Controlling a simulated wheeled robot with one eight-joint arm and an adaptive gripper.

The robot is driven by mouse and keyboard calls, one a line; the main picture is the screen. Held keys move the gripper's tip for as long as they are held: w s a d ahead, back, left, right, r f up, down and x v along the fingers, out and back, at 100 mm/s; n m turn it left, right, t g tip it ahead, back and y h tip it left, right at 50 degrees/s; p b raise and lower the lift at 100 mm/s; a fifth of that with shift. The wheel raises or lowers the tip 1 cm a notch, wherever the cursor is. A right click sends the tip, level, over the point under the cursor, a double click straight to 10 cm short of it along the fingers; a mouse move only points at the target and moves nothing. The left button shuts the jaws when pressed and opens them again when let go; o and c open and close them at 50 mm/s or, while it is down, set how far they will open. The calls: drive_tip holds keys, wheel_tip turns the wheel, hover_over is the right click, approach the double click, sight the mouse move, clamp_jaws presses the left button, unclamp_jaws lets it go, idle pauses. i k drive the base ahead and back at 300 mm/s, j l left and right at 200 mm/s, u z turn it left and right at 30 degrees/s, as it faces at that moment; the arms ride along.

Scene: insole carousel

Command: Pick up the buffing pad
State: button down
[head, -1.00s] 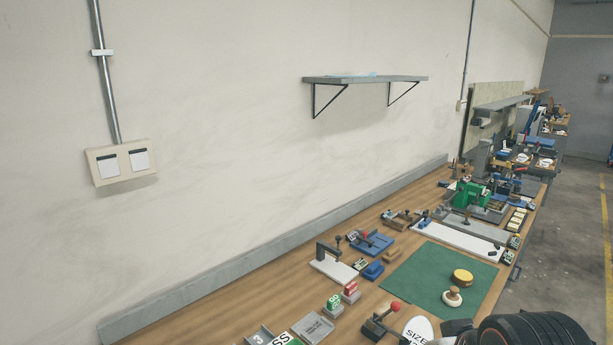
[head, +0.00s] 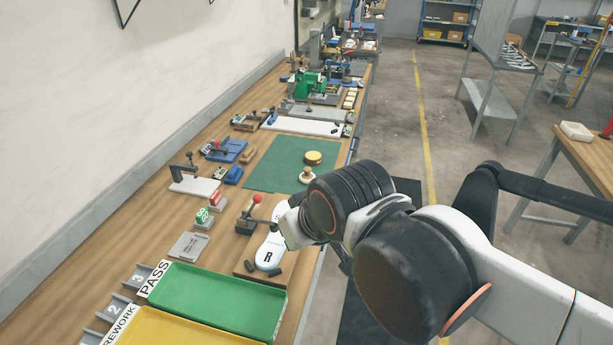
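A round pad with a wooden knob handle and a pale base (head: 307,175) stands upright near the right edge of the green mat; I take it to be the buffing pad. A round yellow piece with a dark side (head: 313,158) sits just behind it on the mat. My arm comes in from the right, its black joints in front of the bench edge, nearer to me than the pad. My gripper's fingers do not show clearly; my arm hides that area. Nothing touches the pad.
The green mat (head: 262,172) is mostly bare. In front of it are a white insole marked R (head: 269,250), a red-knobbed clamp (head: 248,215), a green tray (head: 215,305) and a yellow tray (head: 165,332). A blue fixture (head: 226,150) stands left of the mat.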

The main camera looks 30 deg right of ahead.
sight(306, 175)
drive_tip(key=i+l, duration=0.15)
drive_tip(key=l, duration=0.2)
drive_tip(key=i+l+u, duration=0.1)
drive_tip(key=l, duration=0.25)
drive_tip(key=i+l, duration=0.25)
drive_tip(key=l, duration=0.15)
drive_tip(key=i+l+u, duration=0.1)
drive_tip(key=l, duration=0.25)
drive_tip(key=i+l, duration=0.2)
drive_tip(key=l, duration=0.2)
drive_tip(key=i+u, duration=0.05)
